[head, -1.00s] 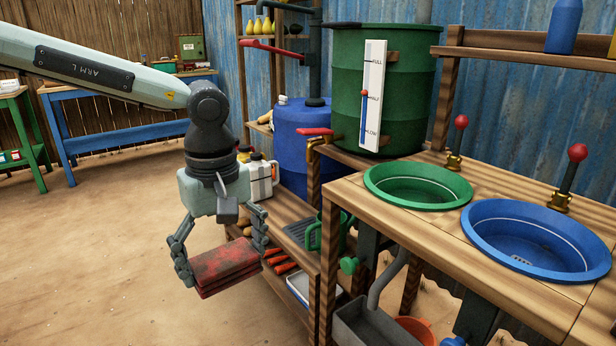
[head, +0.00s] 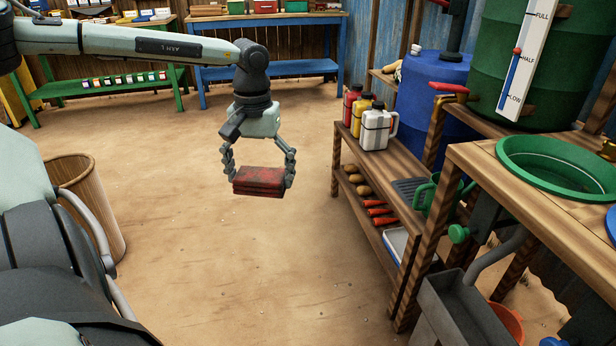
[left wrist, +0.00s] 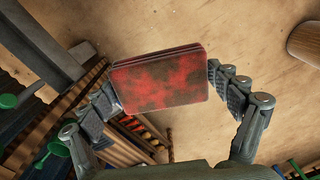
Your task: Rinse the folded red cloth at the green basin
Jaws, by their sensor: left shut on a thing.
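The folded red cloth (head: 259,181) shows dark brown stains in the head view. My left gripper (head: 258,178) is shut on it by its two sides and holds it in the air above the sandy floor. In the left wrist view the cloth (left wrist: 160,82) sits between both fingers, its stained broad face toward the camera. The green basin (head: 560,168) is set in the wooden counter at the right edge of the head view, well to the right of the cloth and partly cut off. My right gripper is not in view.
A wooden shelf (head: 385,158) with red, yellow and white bottles stands between the cloth and the counter. A grey trough (head: 465,310) hangs below the counter. A green barrel (head: 490,75) stands behind the basin. A wooden bin (head: 90,200) is at left. The middle floor is clear.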

